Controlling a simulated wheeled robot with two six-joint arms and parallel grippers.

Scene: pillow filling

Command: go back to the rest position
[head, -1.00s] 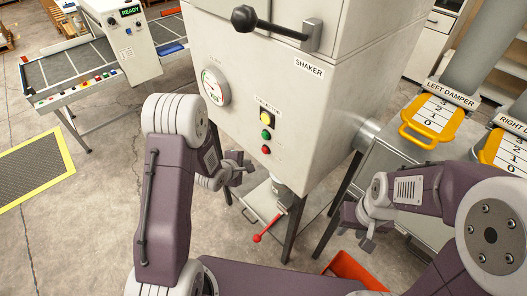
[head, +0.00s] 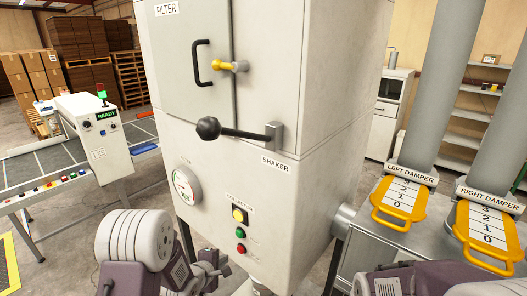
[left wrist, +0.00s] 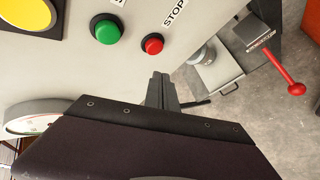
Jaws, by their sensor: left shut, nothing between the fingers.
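My left gripper (head: 221,269) shows small at the bottom of the head view, in front of the lower part of the grey filter cabinet (head: 285,190). In the left wrist view its dark fingers (left wrist: 160,90) are together, with nothing held between them. They are beneath the green button (left wrist: 106,30) and the red stop button (left wrist: 152,43) in that picture. I cannot tell the exact gap to the panel. Part of my right arm shows at the bottom right of the head view; its gripper is below the picture edge.
The shaker lever (head: 209,128) sticks out from the cabinet. A gauge (head: 186,187) is on its front. Yellow damper handles (head: 399,203) stand at the right. A red-handled lever (left wrist: 296,88) shows in the left wrist view. Open floor lies left, before a conveyor table (head: 40,182).

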